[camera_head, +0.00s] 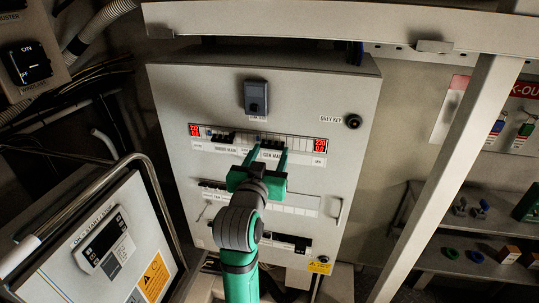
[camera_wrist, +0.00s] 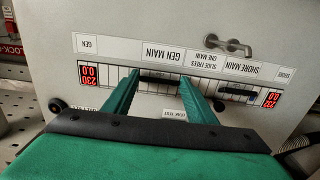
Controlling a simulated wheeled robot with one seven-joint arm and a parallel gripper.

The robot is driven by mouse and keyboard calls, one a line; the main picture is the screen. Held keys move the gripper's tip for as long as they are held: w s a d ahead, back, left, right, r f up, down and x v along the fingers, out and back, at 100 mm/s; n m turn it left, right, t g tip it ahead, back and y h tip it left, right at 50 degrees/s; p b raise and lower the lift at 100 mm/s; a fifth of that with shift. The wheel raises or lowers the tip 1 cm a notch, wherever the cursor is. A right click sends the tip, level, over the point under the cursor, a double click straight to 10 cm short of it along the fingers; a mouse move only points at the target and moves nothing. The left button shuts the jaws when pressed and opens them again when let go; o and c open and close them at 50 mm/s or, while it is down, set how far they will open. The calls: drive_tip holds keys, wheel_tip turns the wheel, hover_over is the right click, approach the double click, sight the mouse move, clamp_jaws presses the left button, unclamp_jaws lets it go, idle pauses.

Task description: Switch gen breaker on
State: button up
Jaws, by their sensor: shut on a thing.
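The panel (camera_head: 180,95) has a horizontal breaker row with a GEN MAIN label, seen upside down in the wrist view (camera_wrist: 163,54). The black gen breaker handle (camera_wrist: 158,79) is a wide bar in that row. My gripper (camera_head: 269,150) reaches the row from below in the head view. Its two green fingers straddle the gen breaker handle, one at each end, and are shut on it; the wrist view shows this gripper (camera_wrist: 160,80) too. The fingers hide the handle's ends. I cannot tell its on or off position.
The shore main breaker (camera_head: 222,138) is left of the gen breaker. A SLIDE FREES ONE MAIN label (camera_wrist: 202,61) lies between them. Red displays flank the row; the gen-side one (camera_head: 320,144) reads 230 and 0.0. A grey key knob (camera_head: 353,121) sits upper right. A diagonal post (camera_head: 450,190) stands right.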

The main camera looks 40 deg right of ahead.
sight(271, 145)
drive_tip(key=shift+a+r+g+y, duration=0.1)
drive_tip(key=shift+r+g+y, duration=0.8)
drive_tip(key=shift+g+y, duration=0.15)
drive_tip(key=shift+r+g+y, duration=0.65)
drive_tip(key=shift+g+y, duration=0.3)
drive_tip(key=shift+y, duration=0.2)
drive_tip(key=shift+w+r+g+y, duration=0.2)
drive_tip(key=shift+r+g+y, duration=0.35)
drive_tip(key=shift+g+y, duration=0.45)
drive_tip(key=shift+d+r+g+y, duration=0.15)
drive_tip(key=shift+d+g+y, duration=0.15)
drive_tip(key=shift+y, duration=0.2)
drive_tip(key=shift+d, duration=0.1)
drive_tip(key=o, duration=1.1)
drive_tip(key=shift+c, duration=0.2)
drive_tip(key=shift+r, duration=0.15)
